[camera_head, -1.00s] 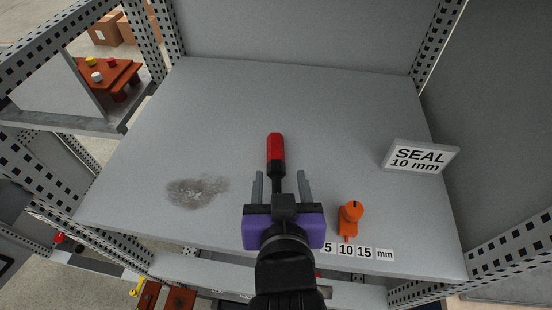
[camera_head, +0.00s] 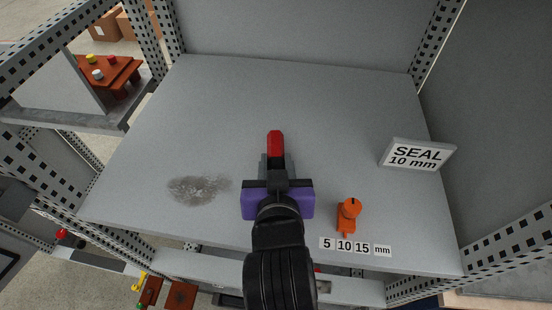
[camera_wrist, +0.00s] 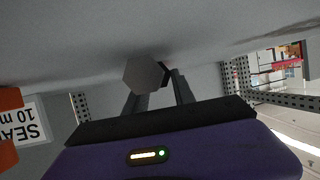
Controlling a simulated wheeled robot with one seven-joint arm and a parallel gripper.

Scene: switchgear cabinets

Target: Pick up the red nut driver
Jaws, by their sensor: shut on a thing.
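The red nut driver (camera_head: 275,142) lies on the grey shelf, its red end pointing to the back. My gripper (camera_head: 276,165), with a purple body, is over its near part, and its fingers are closed in on the driver's sides. The rest of the driver is hidden under my gripper. In the wrist view, my two dark fingers (camera_wrist: 158,92) stand close to a grey hexagonal end face (camera_wrist: 147,75), apparently the driver's. I cannot see clear space between the driver and the shelf.
An orange knob-like tool (camera_head: 348,215) stands right of my gripper, behind the "5 10 15 mm" labels (camera_head: 354,246). A "SEAL 10 mm" sign (camera_head: 417,155) stands at the right. A dark smudge (camera_head: 198,189) marks the shelf at left. Perforated posts (camera_head: 429,55) frame the shelf; its back is clear.

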